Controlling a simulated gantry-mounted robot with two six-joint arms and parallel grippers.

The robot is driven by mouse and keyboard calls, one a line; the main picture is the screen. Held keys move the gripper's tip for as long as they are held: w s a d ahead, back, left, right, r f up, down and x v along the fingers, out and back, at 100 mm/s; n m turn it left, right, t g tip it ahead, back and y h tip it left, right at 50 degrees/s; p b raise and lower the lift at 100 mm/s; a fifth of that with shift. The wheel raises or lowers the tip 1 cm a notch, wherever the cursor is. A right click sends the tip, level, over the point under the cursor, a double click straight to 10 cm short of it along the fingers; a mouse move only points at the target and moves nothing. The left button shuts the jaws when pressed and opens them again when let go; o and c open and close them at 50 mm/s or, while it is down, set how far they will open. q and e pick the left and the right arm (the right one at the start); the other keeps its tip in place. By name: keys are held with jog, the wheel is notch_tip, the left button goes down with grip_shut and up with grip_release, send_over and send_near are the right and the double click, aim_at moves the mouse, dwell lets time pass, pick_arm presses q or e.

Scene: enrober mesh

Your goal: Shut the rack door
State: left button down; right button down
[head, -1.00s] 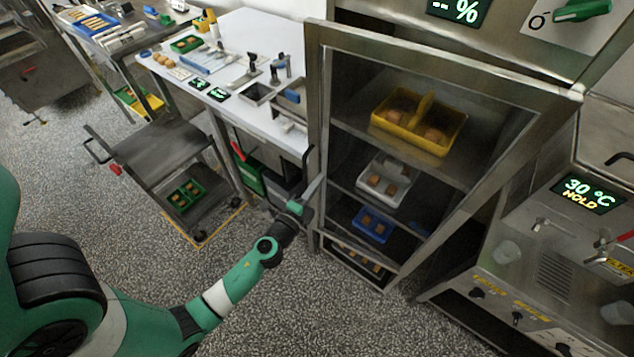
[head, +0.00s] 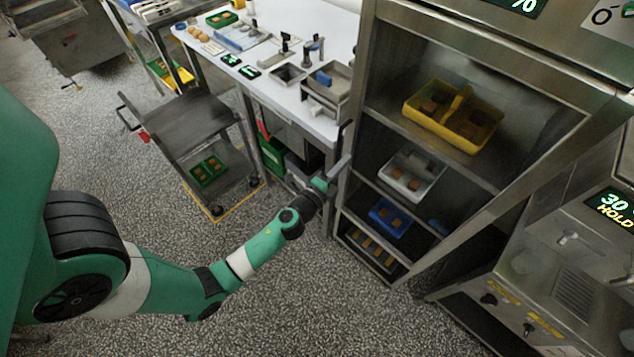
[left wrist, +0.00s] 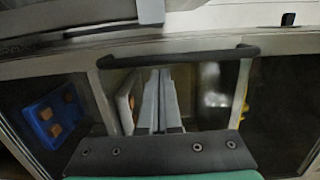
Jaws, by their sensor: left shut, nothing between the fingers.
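The rack door (head: 500,212) is a metal-framed clear panel on the front of the tall metal rack. Its frame lies close to the rack front; I cannot tell whether a small gap is left. The door's dark bar handle (head: 343,138) is on its left side and crosses the left wrist view (left wrist: 180,57). My left gripper (head: 338,172) is shut and empty beside the door's left edge, just below the handle. In the left wrist view its fingers (left wrist: 160,75) point at the handle bar; I cannot tell whether they touch. My right gripper is not in view.
Inside the rack are a yellow tray (head: 410,106), a white tray (head: 385,180) and a blue tray (head: 372,212). A white worktable (head: 290,105) stands left of the rack, with a dark cart (head: 180,125) beside it. A machine (head: 560,270) stands right. Speckled floor in front is clear.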

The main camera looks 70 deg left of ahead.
pick_arm(q)
jog(key=a+b+v, duration=0.1)
jog(key=v, duration=1)
jog(key=shift+s, duration=0.65)
jog(key=shift+d, duration=0.15)
